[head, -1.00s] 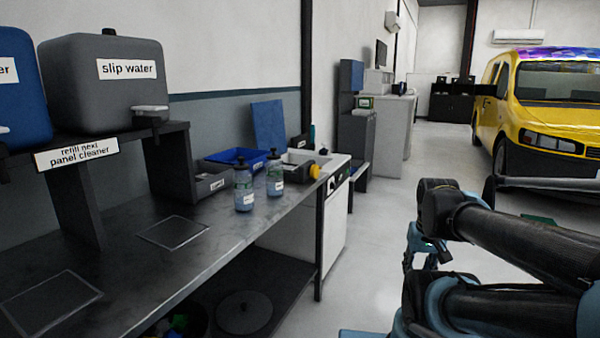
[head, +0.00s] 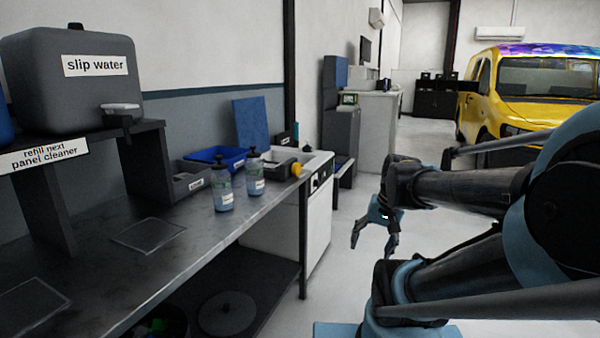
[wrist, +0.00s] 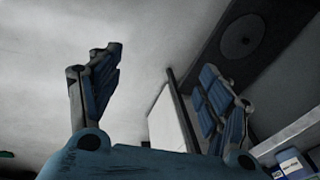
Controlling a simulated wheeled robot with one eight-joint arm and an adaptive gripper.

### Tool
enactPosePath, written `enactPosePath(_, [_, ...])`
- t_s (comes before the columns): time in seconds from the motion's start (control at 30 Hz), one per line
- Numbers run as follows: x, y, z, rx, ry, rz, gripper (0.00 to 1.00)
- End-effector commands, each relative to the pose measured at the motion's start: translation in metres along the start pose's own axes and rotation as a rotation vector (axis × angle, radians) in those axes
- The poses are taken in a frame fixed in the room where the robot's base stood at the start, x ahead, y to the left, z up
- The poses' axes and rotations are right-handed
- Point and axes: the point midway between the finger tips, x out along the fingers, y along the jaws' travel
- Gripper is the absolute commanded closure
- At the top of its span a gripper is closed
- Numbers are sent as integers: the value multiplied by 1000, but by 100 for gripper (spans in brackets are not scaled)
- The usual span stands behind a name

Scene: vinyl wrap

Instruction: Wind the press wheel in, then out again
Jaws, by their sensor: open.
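A small yellow round part (head: 296,170) sits on a grey device (head: 284,166) at the far end of the bench in the head view. It may be the press wheel, but it is too small to tell. My gripper (head: 374,243) hangs to the right of the bench, over the floor, with its fingers pointing down. It is apart from the yellow part and nearer to me. In the wrist view my gripper (wrist: 160,78) is open and empty, its two fingers spread wide. The yellow part does not show there.
A slip water tank (head: 75,85) sits on a raised shelf. Floor to the right is open, towards a yellow van (head: 530,100).

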Motion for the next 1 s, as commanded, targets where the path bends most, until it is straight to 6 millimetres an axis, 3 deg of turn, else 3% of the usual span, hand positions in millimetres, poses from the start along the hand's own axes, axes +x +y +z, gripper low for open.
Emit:
enactPosePath(0.5, [-14,-96,-113,512,-126,-360,29])
enactPosePath(1.0, [-9,-157,-234,964,-376,-677,29])
